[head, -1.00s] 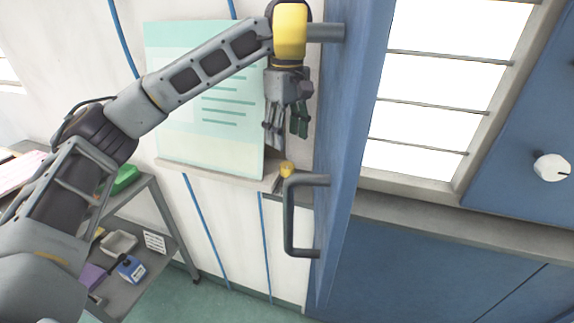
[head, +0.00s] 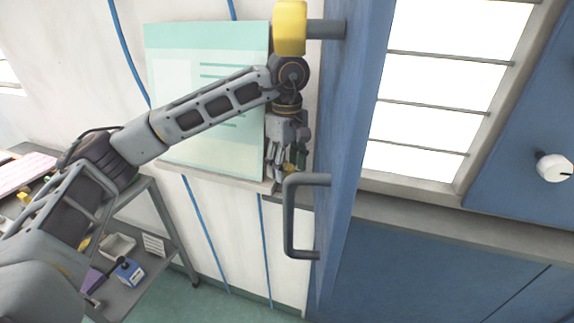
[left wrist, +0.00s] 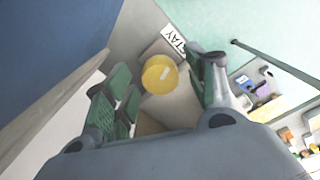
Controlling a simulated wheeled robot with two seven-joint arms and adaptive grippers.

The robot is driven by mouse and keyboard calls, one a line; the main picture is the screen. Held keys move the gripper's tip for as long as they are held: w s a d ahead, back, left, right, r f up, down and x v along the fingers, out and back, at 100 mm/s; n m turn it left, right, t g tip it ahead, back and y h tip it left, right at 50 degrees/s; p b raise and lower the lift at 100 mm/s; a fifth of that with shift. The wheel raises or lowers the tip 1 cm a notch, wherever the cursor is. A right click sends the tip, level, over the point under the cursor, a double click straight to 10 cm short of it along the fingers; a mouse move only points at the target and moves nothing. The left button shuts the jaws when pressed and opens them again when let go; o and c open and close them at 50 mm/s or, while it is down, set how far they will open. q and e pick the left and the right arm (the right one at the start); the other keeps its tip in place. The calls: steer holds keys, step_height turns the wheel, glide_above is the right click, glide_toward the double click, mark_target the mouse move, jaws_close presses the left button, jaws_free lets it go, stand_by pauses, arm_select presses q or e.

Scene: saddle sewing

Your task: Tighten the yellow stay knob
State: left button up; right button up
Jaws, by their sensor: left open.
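The yellow stay knob (left wrist: 160,75) is round, with a pale mark on its face. It sits beside a white label reading STAY (left wrist: 175,41) in the left wrist view. My left gripper (left wrist: 155,90) is open, with its green-padded fingers on either side of the knob's position in the picture. I cannot tell whether they touch it. In the head view my left gripper (head: 287,165) points down by the wall ledge and mostly hides the knob. My right gripper is not in view.
A blue door (head: 345,150) with a grey handle (head: 290,220) stands close right of my gripper. A larger yellow block (head: 290,28) on a grey rod is above. A pale green board (head: 190,60) hangs behind my arm. A grey shelf cart (head: 165,225) stands lower left.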

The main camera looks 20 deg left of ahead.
arm_select(q)
steer(key=shift+c, duration=0.5)
steer(key=c, duration=0.9)
steer(key=shift+c, duration=0.2)
